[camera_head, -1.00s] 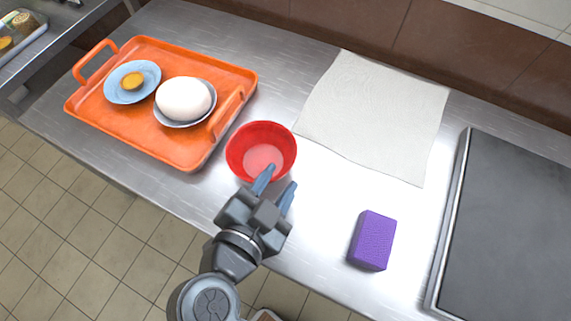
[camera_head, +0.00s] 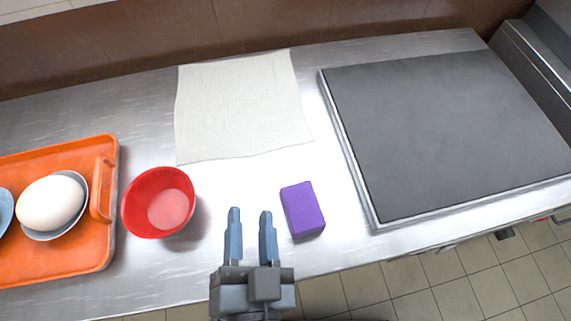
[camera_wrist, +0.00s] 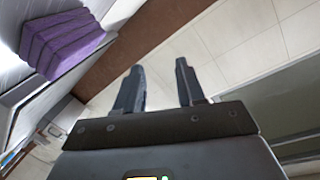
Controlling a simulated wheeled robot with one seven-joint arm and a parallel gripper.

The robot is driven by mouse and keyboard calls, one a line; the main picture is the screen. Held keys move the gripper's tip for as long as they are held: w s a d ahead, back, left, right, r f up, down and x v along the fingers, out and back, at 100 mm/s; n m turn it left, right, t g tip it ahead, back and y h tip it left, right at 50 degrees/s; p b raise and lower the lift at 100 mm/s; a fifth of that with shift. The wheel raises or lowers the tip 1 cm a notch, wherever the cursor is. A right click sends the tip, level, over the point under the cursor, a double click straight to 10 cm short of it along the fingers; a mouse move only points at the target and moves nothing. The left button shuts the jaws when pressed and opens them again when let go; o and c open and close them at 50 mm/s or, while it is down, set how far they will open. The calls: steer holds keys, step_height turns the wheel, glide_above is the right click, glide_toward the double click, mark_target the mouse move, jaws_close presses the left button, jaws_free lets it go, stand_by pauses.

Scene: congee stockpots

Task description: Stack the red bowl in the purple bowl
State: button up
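The red bowl (camera_head: 158,203) stands upright and empty on the steel counter in the head view, just right of the orange tray. My gripper (camera_head: 250,210) is to the right of the red bowl at the counter's near edge, apart from it. Its two fingers are spread with nothing between them. The wrist view also shows the open, empty fingers (camera_wrist: 158,72). No purple bowl shows in either view. The only purple thing is a rectangular sponge-like block (camera_head: 302,209) right of my fingers; it also appears at the upper left of the wrist view (camera_wrist: 62,42).
The orange tray (camera_head: 104,225) at left holds a white egg (camera_head: 50,203) in a pale blue-grey bowl. A white cloth (camera_head: 240,108) lies behind. A dark griddle-like slab (camera_head: 450,130) fills the right.

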steer(key=s+d+r+t+h, duration=0.1)
steer(key=d+r+t, duration=0.15)
steer(key=d, duration=0.65)
steer(key=d+r+t+h, duration=0.15)
steer(key=d+r, duration=0.25)
steer(key=d, duration=0.5)
steer(key=s+d+f+n+g, duration=0.1)
steer(key=s+d+n+g, duration=0.1)
steer(key=s+d, duration=0.2)
steer(key=s+d+f+n+g, duration=0.1)
steer(key=s+d+n+g, duration=0.1)
steer(key=s, duration=0.6)
steer(key=shift+s+d+f+g+y, duration=0.2)
steer(key=shift+d+f+g+y, duration=0.25)
steer(key=shift+d, duration=0.65)
steer(key=shift+s+d+f+g, duration=0.1)
steer(key=shift+s+d+g, duration=0.1)
steer(key=shift+s+g, duration=0.2)
steer(key=shift+c, duration=0.6)
steer(key=shift+s, duration=0.1)
